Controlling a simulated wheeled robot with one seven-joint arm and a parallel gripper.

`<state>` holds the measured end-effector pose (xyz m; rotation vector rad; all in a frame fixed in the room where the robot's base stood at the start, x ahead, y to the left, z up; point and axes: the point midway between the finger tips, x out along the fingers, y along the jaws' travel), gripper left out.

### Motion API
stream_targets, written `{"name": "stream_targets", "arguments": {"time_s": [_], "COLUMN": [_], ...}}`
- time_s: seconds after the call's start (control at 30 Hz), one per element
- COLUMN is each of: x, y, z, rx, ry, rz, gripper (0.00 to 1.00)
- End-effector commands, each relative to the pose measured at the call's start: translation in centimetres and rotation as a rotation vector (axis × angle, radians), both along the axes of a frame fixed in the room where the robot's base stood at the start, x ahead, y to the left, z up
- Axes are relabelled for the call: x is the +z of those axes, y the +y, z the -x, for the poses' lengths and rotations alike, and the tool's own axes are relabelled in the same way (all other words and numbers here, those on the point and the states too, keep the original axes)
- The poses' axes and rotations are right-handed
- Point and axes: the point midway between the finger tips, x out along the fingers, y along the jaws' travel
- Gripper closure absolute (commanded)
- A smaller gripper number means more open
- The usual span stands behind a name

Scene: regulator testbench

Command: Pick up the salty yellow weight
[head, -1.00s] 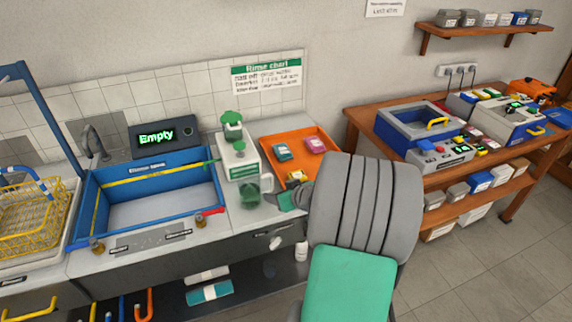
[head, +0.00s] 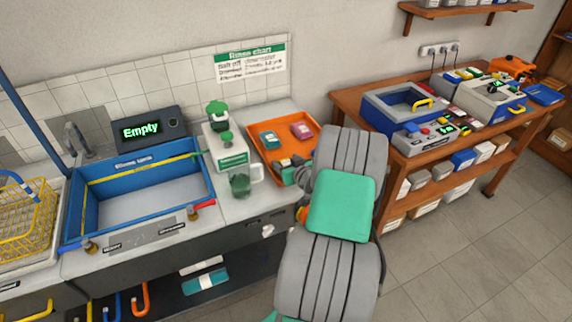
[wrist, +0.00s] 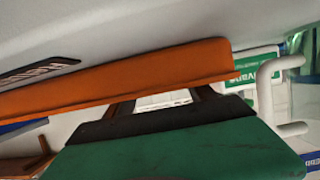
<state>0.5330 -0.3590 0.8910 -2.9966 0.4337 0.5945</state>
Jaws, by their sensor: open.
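The orange tray (head: 256,126) lies on the counter right of the green-and-white dispenser. A teal weight (head: 269,139) and a magenta weight (head: 302,130) sit in it. No yellow weight can be made out now; the near part of the tray is partly covered by my arm and gripper. My gripper (head: 284,173) is open at the tray's near edge, mostly hidden by my arm. In the wrist view the orange tray's rim (wrist: 150,78) runs across close to the camera, with a dark-edged green part below it. I see nothing held.
A jug (head: 241,182) with a pale handle stands left of my gripper. A blue rinse tank (head: 80,205) and a yellow wire basket (head: 30,205) are farther left. The wooden bench (head: 345,98) on the right carries devices and several small blocks. Open floor lies at the right.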

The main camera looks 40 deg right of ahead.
Motion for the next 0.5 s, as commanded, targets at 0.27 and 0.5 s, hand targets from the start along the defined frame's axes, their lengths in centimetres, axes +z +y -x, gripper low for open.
{"name": "stream_targets", "arguments": {"time_s": [0.27,0.5], "x": [-0.01,0.0], "y": [0.09,0.11], "z": [-0.02,-0.02], "rx": [0.001,0.002], "ry": [0.001,0.001], "rz": [0.0,0.0], "gripper": [0.58,0.77]}}
